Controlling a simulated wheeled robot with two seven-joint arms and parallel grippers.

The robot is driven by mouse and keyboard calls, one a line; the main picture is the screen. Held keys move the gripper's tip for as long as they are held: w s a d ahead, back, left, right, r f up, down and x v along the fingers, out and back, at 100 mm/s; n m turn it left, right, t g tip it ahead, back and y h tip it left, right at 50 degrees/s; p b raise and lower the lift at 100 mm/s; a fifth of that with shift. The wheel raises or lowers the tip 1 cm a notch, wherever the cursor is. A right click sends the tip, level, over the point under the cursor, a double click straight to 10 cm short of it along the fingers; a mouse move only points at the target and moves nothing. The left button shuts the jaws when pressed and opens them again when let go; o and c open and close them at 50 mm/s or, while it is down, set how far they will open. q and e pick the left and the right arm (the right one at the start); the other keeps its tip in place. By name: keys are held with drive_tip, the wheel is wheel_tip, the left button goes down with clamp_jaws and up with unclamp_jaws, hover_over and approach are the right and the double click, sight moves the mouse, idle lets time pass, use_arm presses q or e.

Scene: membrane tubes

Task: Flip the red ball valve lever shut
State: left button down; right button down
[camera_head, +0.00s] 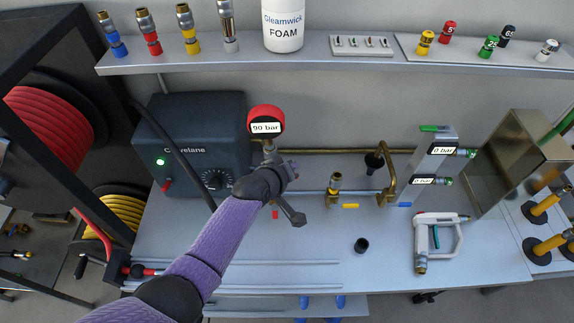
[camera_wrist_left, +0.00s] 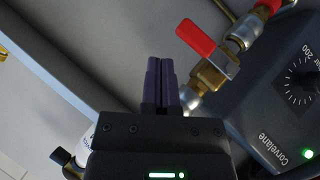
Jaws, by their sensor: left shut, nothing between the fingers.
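The red lever (camera_wrist_left: 197,37) of the brass ball valve (camera_wrist_left: 211,74) shows in the left wrist view, slanting up and left across the pipe's line in that picture. Its exact angle to the pipe is hard to tell. My left gripper (camera_wrist_left: 160,62) is shut and empty, with its fingertips left of the valve body and lower left of the lever, apart from the lever in the picture. My right gripper is out of view.
A red-topped gauge reading 90 bar (camera_head: 266,122) stands behind my wrist. The dark Corvelane box (camera_head: 190,135) is left of my wrist.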

use_arm(q)
drive_tip(key=s+r+p, duration=0.6)
drive_tip(key=s+r, duration=0.1)
drive_tip(key=r, duration=0.3)
drive_tip(key=s+a+f+m+g+y, duration=0.1)
drive_tip(key=s+a+m+g+y, duration=0.2)
drive_tip(key=s+a, duration=0.65)
drive_tip(key=s+a+m+g+y, duration=0.25)
drive_tip(key=s+a, duration=0.45)
drive_tip(key=s, duration=0.5)
wheel_tip(320, 180, down, 43)
drive_tip(key=s+g+b, duration=0.2)
drive_tip(key=s+b, duration=0.1)
drive_tip(key=b, duration=2.1)
drive_tip(key=s+a+f+g+b, duration=0.1)
drive_tip(key=s+f+b, duration=0.5)
drive_tip(key=f, duration=0.5)
drive_tip(key=s+a+f+b, duration=0.1)
drive_tip(key=s+f+b, duration=0.5)
drive_tip(key=f, duration=0.5)
drive_tip(key=shift+s+a+f+g+b, duration=0.25)
drive_tip(key=shift+a+g+b, duration=0.1)
drive_tip(key=shift+b, duration=0.25)
